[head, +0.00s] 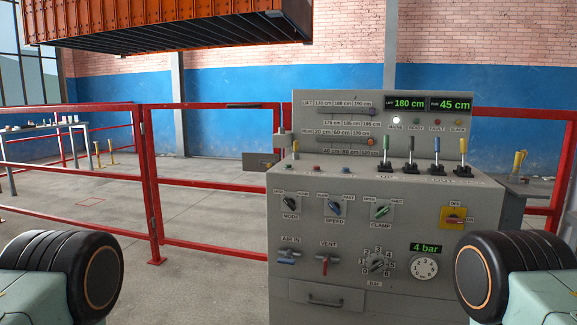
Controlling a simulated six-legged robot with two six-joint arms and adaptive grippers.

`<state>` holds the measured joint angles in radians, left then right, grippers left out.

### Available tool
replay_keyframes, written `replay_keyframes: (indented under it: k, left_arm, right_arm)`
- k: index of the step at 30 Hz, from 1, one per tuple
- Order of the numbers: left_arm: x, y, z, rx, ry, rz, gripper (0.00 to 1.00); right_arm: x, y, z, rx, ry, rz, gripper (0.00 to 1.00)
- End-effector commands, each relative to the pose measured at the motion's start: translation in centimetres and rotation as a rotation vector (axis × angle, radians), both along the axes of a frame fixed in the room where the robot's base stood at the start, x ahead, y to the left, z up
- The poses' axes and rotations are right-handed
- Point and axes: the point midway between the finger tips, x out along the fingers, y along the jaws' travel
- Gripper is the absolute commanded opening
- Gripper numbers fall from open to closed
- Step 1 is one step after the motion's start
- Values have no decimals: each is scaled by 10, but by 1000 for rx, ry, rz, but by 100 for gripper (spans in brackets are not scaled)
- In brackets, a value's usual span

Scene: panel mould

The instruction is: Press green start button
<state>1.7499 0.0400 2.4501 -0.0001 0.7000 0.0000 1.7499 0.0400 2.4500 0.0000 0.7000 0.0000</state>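A grey control console (300,235) stands ahead, right of centre in the head view. A row of small push buttons lies along the left of its sloped top. The leftmost looks green (292,167), and a red button (317,168) is to its right. They are too small to read their labels or tell whether any is pressed. Neither of my grippers is in view.
Several levers (411,155) stand on the console's right top; knobs and valves cover its front. The white lamp (396,120) is lit. A red guard rail (215,241) runs left of the console. An orange ribbed structure (170,22) hangs above.

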Motion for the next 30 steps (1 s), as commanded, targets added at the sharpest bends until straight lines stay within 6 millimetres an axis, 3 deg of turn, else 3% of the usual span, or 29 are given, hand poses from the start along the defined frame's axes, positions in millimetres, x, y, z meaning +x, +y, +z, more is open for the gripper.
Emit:
replay_keyframes:
  k: [9,30]
  left_arm:
    - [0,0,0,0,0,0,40]
    - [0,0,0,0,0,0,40]
  right_arm:
    - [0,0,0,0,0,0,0]
    - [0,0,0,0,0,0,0]
